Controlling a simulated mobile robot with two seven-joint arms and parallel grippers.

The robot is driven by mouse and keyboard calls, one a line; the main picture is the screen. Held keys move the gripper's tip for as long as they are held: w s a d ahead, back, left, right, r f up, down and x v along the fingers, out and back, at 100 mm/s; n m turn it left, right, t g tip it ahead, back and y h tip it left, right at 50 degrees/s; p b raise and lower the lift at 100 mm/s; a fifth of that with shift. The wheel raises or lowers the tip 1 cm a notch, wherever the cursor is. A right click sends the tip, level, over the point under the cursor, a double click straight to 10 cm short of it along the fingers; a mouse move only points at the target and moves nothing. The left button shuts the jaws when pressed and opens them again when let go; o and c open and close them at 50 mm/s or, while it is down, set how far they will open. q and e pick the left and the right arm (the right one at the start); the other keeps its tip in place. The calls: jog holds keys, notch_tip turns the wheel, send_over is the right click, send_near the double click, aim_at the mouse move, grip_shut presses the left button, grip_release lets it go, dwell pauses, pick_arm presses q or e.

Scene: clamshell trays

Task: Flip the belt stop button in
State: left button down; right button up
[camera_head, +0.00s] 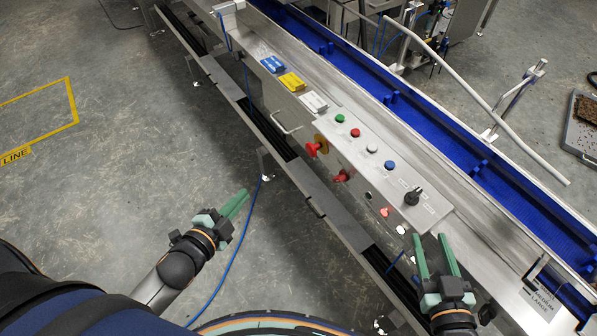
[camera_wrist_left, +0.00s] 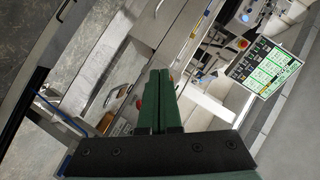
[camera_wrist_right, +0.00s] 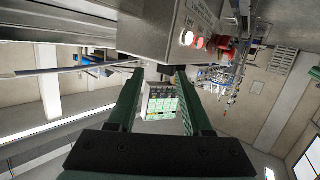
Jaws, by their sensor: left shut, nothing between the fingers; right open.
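The control box (camera_head: 375,160) has green (camera_head: 340,118), red (camera_head: 355,132), white (camera_head: 372,149) and blue (camera_head: 390,165) buttons and a black rotary switch (camera_head: 412,197) on top. Its side carries a red knob on yellow (camera_head: 317,146), another red knob (camera_head: 342,176), a red round light (camera_head: 384,212) and a white one (camera_head: 401,229). I cannot read which is labelled belt stop. My left gripper (camera_head: 242,194) is shut and empty, left of the box over the floor. My right gripper (camera_head: 431,237) is open and empty by the box's near right end; a red knob (camera_wrist_right: 224,45) shows beyond its fingers.
A blue conveyor belt (camera_head: 440,131) runs behind the box. A grey rail (camera_head: 225,78) and a handle (camera_head: 284,124) lie along the machine's near side.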

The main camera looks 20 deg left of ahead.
aim_at(309, 152)
pick_arm(q)
jog(key=w+m+h+b, duration=0.1)
jog(key=m+h+b, duration=0.2)
jog(key=m, duration=0.7)
jog(key=w+m+h+b, duration=0.2)
jog(key=m+h+b, duration=0.1)
jog(key=m+b, duration=0.4)
jog(key=w+f+m+h+b, duration=0.1)
jog(key=m+b, duration=0.5)
jog(key=m, duration=0.7)
jog(key=shift+w+d+h, duration=0.2)
jog(key=shift+w+h, duration=0.3)
jog(key=shift+h, duration=0.6)
pick_arm(e)
jog(key=s+a+r+n+t+y, duration=0.1)
jog(key=s+r+n+t+y, duration=0.2)
jog(key=r+n+y, duration=0.1)
jog(key=s+a+r+n+t+y, duration=0.2)
jog(key=s+r+n+t+y, duration=0.1)
jog(key=r+y, duration=0.4)
jog(key=shift+a+r+n+t, duration=0.15)
jog(key=shift+r+n+t, duration=0.45)
jog(key=shift+r+n, duration=0.4)
jog(key=shift+w+f, duration=0.1)
